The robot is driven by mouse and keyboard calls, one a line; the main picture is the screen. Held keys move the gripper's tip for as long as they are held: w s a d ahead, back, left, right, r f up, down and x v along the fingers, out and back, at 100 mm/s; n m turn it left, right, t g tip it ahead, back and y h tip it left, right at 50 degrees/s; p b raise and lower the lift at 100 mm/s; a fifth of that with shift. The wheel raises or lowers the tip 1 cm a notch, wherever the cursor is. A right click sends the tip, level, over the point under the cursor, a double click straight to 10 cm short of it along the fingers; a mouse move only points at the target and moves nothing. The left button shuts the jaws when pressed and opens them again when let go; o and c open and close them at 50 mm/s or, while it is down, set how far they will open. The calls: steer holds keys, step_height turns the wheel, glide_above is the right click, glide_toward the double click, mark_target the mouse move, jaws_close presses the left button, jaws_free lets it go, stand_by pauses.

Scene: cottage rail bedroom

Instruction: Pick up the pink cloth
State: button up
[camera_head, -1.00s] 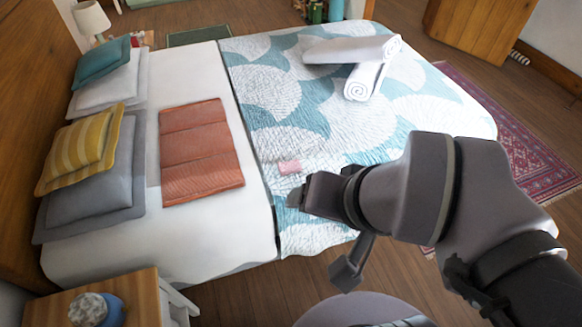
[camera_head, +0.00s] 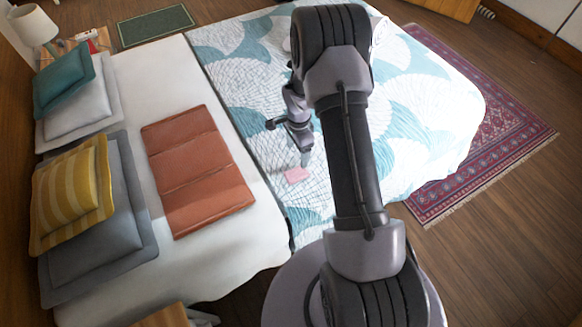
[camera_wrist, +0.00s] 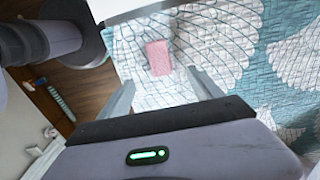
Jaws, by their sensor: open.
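The pink cloth (camera_head: 297,174) is a small flat rectangle lying on the teal and white patterned quilt (camera_head: 330,205) near the quilt's edge by the white sheet. In the wrist view the pink cloth (camera_wrist: 158,57) lies beyond the fingertips, roughly between their lines. My gripper (camera_head: 304,158) is above the quilt just behind the cloth in the head view, pointing down. In the wrist view my gripper (camera_wrist: 162,84) has its two fingers spread wide apart with nothing between them. The cloth is fully visible and apart from the fingers.
A folded orange blanket (camera_head: 197,170) lies on the white sheet (camera_head: 140,95) to the left. Yellow (camera_head: 72,195), grey and teal pillows line the left side. My arm hides much of the white towels at the far side. A patterned red rug (camera_head: 490,140) lies right of the bed.

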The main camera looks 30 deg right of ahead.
mark_target(296, 172)
step_height(296, 172, down, 12)
steer(key=b, duration=0.3)
steer(key=shift+f, duration=0.25)
steer(key=shift+r, duration=0.1)
steer(key=c, duration=1.4)
steer(key=shift+r, duration=0.1)
steer(key=shift+c, duration=0.2)
step_height(296, 172, up, 4)
steer(key=shift+p, duration=0.75)
steer(key=s+a+p, duration=0.1)
steer(key=s+p, duration=0.1)
steer(key=s, duration=1.4)
steer(key=shift+a+r, duration=0.3)
steer(key=shift+r, duration=0.15)
